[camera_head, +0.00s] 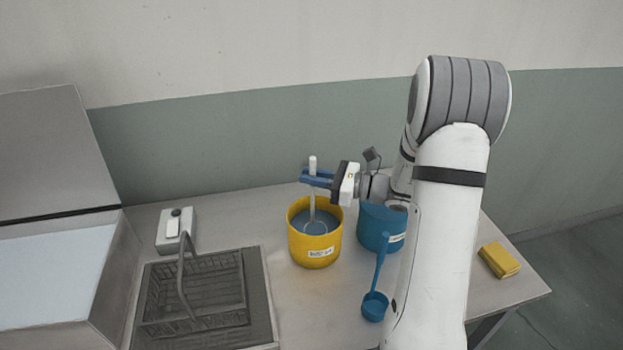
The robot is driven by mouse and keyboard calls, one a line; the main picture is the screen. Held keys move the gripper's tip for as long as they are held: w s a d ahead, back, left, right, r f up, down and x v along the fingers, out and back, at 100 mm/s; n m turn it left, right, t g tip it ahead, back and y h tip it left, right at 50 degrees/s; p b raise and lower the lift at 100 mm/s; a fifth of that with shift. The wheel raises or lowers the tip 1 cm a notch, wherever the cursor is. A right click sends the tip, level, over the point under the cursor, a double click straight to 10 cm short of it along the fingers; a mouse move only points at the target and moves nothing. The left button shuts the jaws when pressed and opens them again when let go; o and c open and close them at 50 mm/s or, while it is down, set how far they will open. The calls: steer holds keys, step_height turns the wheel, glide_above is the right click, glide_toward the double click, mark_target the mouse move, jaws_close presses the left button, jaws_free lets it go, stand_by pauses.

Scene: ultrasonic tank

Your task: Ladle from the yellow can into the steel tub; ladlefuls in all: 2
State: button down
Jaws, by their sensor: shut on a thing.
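The yellow can (316,255) stands on the table with a white label on its front and grey-blue liquid inside. My gripper (313,179), with blue fingers, is above the can and shut on the upright handle of a ladle (312,205). The ladle has a pale grip end above the fingers, and its round bowl is down inside the can, at the liquid. How full the bowl is cannot be told. The steel tub (104,290) is at the left, with pale blue liquid inside and a raised steel panel behind it. Its left part is out of view.
A dark wire basket (195,290) with a tall handle stands between tub and can. A small white box (176,230) is behind it. A blue can (372,232) is close right of the yellow can, with a blue scoop (375,305) in front. A yellow sponge-like block (499,260) lies far right.

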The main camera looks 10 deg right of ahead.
step_height(320, 180, up, 14)
steer(key=p, duration=1)
steer(key=shift+r, duration=0.25)
steer(key=shift+s, duration=0.15)
